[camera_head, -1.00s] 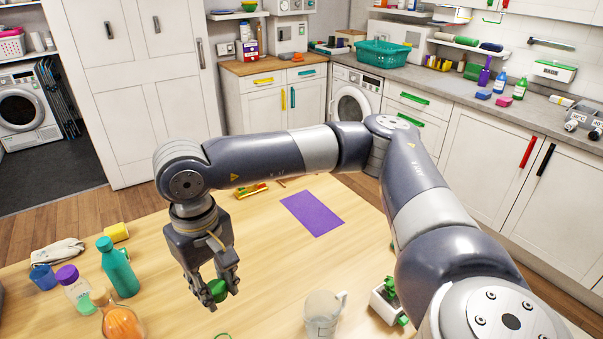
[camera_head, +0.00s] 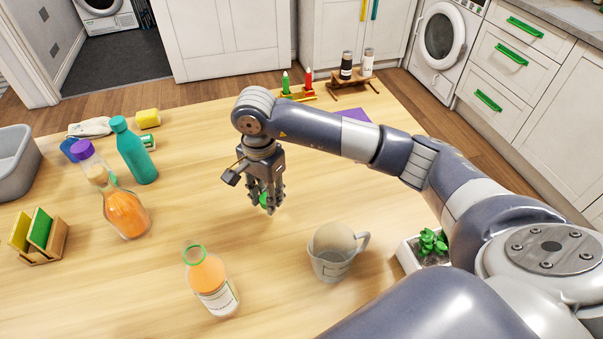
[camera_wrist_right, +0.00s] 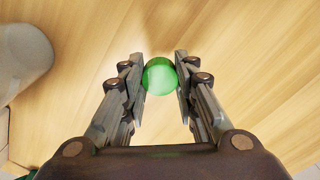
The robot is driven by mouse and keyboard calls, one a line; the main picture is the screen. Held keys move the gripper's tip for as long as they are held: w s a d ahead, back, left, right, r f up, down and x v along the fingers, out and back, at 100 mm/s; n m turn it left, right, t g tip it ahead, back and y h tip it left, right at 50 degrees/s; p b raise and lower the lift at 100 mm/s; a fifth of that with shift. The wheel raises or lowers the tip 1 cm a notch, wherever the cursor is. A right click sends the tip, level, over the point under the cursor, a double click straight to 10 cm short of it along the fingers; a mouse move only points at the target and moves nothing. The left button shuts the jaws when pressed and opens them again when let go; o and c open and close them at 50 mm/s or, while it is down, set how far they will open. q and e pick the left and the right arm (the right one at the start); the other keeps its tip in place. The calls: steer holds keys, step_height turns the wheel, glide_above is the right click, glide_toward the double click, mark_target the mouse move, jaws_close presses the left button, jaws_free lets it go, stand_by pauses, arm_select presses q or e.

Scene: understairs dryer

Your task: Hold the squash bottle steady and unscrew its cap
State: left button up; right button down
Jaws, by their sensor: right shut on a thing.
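The squash bottle (camera_head: 214,288) holds orange liquid and has a white label. It stands on the wooden table at the front in the head view, its neck uncapped with a green ring around it. No gripper touches it. My right gripper (camera_head: 266,201) points down behind and to the right of it, shut on a small round green cap (camera_head: 264,199). The wrist view shows the green cap (camera_wrist_right: 159,76) between the two fingers (camera_wrist_right: 160,78), clear of the bottle. My left gripper is not in view.
On the left are a stoppered orange carafe (camera_head: 126,213), a teal bottle (camera_head: 135,155), a sponge rack (camera_head: 40,238) and a grey tub (camera_head: 14,165). The table between bottle and mug is clear.

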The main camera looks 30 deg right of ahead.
steer(key=p, duration=0.2)
glide_above(296, 183)
steer(key=shift+s+a+f, duration=0.2)
steer(key=shift+a+f, duration=0.15)
steer(key=shift+f, duration=0.15)
steer(key=f, duration=0.3)
steer(key=shift+w+d, duration=0.15)
steer(key=shift+d, duration=0.2)
steer(key=shift+w+f, duration=0.1)
steer(key=shift+f, duration=0.2)
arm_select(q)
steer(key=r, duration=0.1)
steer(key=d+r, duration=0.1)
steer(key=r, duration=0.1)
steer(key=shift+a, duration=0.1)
arm_select(e)
steer(key=shift+f, duration=0.15)
steer(key=c, duration=1.3)
jaws_free()
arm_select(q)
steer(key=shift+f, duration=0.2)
